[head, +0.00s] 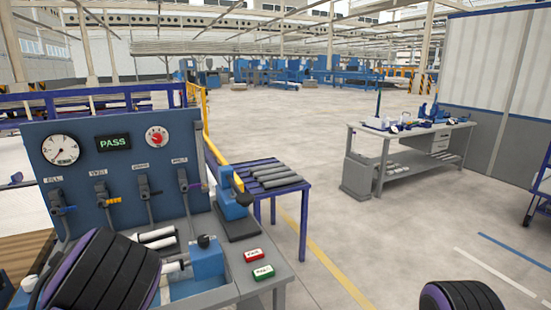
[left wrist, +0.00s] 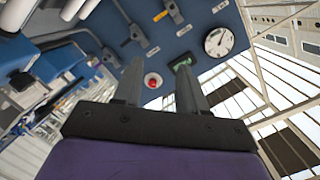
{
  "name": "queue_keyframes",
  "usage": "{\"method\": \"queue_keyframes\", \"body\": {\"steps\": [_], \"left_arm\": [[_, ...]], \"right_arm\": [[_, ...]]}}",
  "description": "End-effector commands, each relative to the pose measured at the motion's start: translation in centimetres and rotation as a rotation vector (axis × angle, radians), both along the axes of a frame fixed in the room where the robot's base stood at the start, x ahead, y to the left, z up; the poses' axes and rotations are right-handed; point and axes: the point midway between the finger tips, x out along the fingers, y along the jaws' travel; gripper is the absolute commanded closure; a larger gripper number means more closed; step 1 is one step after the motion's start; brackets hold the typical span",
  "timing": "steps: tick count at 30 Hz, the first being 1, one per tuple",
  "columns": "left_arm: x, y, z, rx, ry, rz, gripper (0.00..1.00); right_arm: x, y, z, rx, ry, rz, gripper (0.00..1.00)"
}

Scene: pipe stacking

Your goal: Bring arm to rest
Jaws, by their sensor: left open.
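My left arm (head: 100,275) fills the lower left corner of the head view, in front of the test bench (head: 225,285). My left gripper (left wrist: 160,68) shows in the left wrist view with two grey fingers apart and nothing between them. Beyond the fingers is the blue gauge panel, tilted in that view. The left fingers cannot be made out in the head view. A dark rounded part of my right arm (head: 462,296) shows at the lower right edge. My right gripper is not in view.
The blue panel (head: 85,160) carries a gauge (head: 60,150), a PASS display (head: 113,143) and several valve levers. White pipes (head: 158,237) lie on the bench. Grey pipes (head: 275,180) lie on a blue table (head: 262,196). A workbench (head: 400,165) stands farther right. The floor between is clear.

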Motion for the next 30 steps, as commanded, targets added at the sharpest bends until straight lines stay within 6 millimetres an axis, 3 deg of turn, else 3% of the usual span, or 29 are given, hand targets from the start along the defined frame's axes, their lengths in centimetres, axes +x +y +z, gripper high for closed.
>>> {"method": "queue_keyframes", "body": {"steps": [1,2,5,9,11,15,18,21,24,30], "left_arm": [[-1.4,-0.3,-3.9,-0.073,0.012,0.021,0.58],[-2.2,-0.5,-5.6,-0.117,0.014,0.037,0.58],[-6.1,-1.7,-13.4,-0.294,0.036,0.104,0.58],[-13.0,-4.6,-24.2,-0.533,0.091,0.226,0.58],[-16.3,-6.2,-28.4,-0.625,0.122,0.285,0.58],[-24.7,-10.6,-37.2,-0.809,0.219,0.433,0.58],[-30.8,-14.1,-42.3,-0.904,0.318,0.529,0.58],[-35.5,-17.1,-45.8,-0.961,0.419,0.594,0.58],[-38.1,-18.7,-48.4,-0.996,0.479,0.633,0.58],[-39.1,-18.6,-49.0,-0.993,0.498,0.650,0.58]], "right_arm": [[0.0,0.0,-1.2,0.000,0.000,0.000,1.00],[0.0,0.0,-1.5,0.000,0.000,0.000,1.00],[0.0,0.0,-3.4,0.000,0.000,0.000,1.00],[0.0,0.0,-6.2,0.000,0.000,0.000,1.00],[0.0,0.0,-7.5,0.000,0.000,0.000,1.00],[0.0,0.0,-10.8,0.000,0.000,0.000,1.00],[0.0,0.0,-13.4,0.000,0.000,0.000,1.00],[0.0,0.0,-15.5,0.000,0.000,0.000,1.00],[0.0,0.0,-17.1,0.000,0.000,0.000,1.00],[0.0,0.0,-17.2,0.000,0.000,0.000,1.00]]}}
